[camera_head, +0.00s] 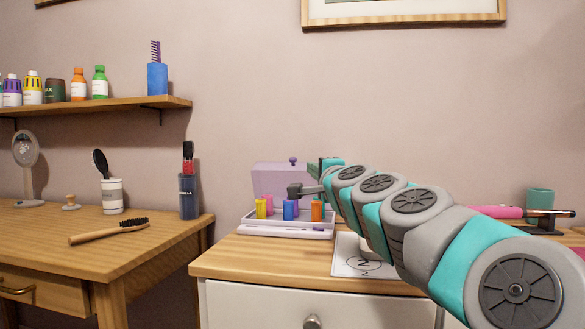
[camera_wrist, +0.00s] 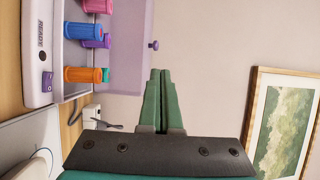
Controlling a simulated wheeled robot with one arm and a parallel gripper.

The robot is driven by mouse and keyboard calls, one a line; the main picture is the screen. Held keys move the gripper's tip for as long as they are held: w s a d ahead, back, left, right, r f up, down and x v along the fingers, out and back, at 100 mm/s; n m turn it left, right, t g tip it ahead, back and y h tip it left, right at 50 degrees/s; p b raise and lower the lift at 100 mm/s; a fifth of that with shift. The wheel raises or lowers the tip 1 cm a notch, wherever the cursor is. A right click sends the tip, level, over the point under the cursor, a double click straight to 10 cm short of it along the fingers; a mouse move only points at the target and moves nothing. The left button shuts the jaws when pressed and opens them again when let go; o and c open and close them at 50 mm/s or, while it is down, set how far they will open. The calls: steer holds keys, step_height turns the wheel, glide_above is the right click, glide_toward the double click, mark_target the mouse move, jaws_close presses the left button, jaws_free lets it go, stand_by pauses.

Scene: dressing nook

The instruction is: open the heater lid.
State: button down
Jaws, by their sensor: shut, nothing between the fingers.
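The heater (camera_head: 290,231) is a pale lilac case on the white cabinet, with its lid (camera_head: 270,178) standing up at the back, open. A purple knob (camera_head: 293,160) sits on the lid's top edge. In the wrist view the lid (camera_wrist: 125,45) and its knob (camera_wrist: 154,45) show sideways. My gripper (camera_wrist: 160,72) is shut and empty, its green fingers close together. The fingertips are near the knob's height, to the right of it and apart from the lid. In the head view my gripper (camera_head: 323,164) is partly hidden by my arm.
Coloured rollers, including a yellow one (camera_head: 261,208) and a blue one (camera_head: 290,210), stand in the heater. A numbered sheet (camera_head: 350,262) lies right of it. The desk at left holds a brush (camera_head: 108,231) and a dark blue holder (camera_head: 188,197). A shelf (camera_head: 120,105) hangs above.

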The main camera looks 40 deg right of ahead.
steer(key=b, duration=0.1)
glide_toward(293, 159)
steer(key=x, duration=0.6)
steer(key=shift+w+d, duration=0.1)
stand_by(0.3)
stand_by(0.5)
